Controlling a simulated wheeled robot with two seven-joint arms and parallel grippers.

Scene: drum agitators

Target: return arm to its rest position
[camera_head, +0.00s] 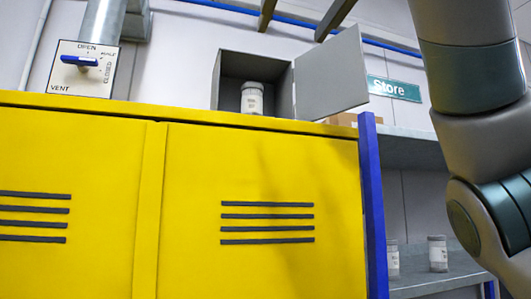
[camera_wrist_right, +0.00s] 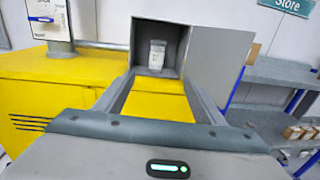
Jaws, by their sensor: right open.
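My right arm (camera_head: 470,90) comes down the right side of the head view; its gripper is outside that view. In the right wrist view my right gripper (camera_wrist_right: 160,84) is open, with its two grey fingers spread and nothing between them. The fingers point toward a small grey wall box (camera_wrist_right: 138,40) above the yellow cabinet (camera_wrist_right: 60,68), and are apart from the jar. A white labelled jar (camera_head: 252,98) stands upright inside the box, whose door (camera_head: 330,76) is swung open to the right. My left gripper is in neither view.
The yellow cabinet (camera_head: 262,175) fills the lower left of the head view. A blue post (camera_head: 373,205) and a grey shelf (camera_head: 440,280) with two jars stand at right. A blue-handled vent lever (camera_head: 80,61) is on the wall at left. A Store sign (camera_head: 394,89) hangs behind.

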